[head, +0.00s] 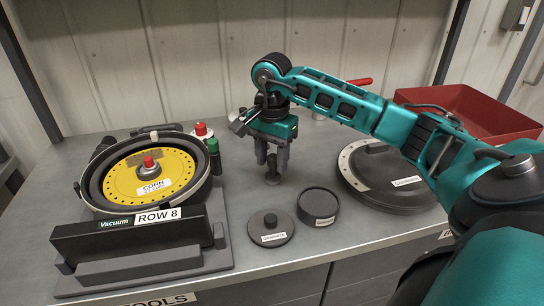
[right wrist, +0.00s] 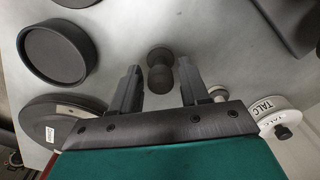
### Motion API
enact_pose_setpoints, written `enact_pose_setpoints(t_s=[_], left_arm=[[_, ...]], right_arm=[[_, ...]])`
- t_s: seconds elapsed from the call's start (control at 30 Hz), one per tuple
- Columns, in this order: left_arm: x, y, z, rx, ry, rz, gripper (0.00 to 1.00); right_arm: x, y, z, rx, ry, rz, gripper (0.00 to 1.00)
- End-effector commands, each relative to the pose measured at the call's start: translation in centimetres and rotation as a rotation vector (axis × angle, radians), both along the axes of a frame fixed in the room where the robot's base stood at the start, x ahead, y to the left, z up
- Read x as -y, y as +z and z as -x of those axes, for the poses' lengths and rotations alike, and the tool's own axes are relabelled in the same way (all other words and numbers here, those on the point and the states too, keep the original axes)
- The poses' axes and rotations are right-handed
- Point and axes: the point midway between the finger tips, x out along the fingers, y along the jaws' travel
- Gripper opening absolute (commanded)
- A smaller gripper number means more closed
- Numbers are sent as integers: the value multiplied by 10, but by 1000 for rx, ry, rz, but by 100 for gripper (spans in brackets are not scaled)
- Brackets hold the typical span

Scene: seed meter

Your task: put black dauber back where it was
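The black dauber (head: 272,178) stands on the grey bench, below my right gripper (head: 272,160). In the right wrist view the dauber (right wrist: 160,72) shows in the gap between the two spread fingers (right wrist: 157,88), with clear space on both sides. I cannot tell whether its top is between the fingertips or just below them. A round black open cup (head: 318,190) and a flat black lid with a knob (head: 270,238) sit in front, to the right and below. My left gripper is not in view.
A seed meter with a yellow disc (head: 128,188) stands at left behind a "ROW 8" sign (head: 155,216). A green bottle (head: 213,158) is beside it. A large dark round cover (head: 385,185) and red bin (head: 470,105) are at right. A white TALC container (right wrist: 277,110) is near the gripper.

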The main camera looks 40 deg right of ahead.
Motion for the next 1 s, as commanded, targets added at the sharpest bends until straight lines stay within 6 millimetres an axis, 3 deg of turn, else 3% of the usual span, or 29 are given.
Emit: enact_pose_setpoints(t_s=[0.43,0.8,1.0], left_arm=[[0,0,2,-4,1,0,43],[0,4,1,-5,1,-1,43],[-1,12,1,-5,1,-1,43]], right_arm=[[0,9,-1,3,0,0,54],[0,87,-1,6,0,-1,54],[1,116,-1,2,-2,1,54]])
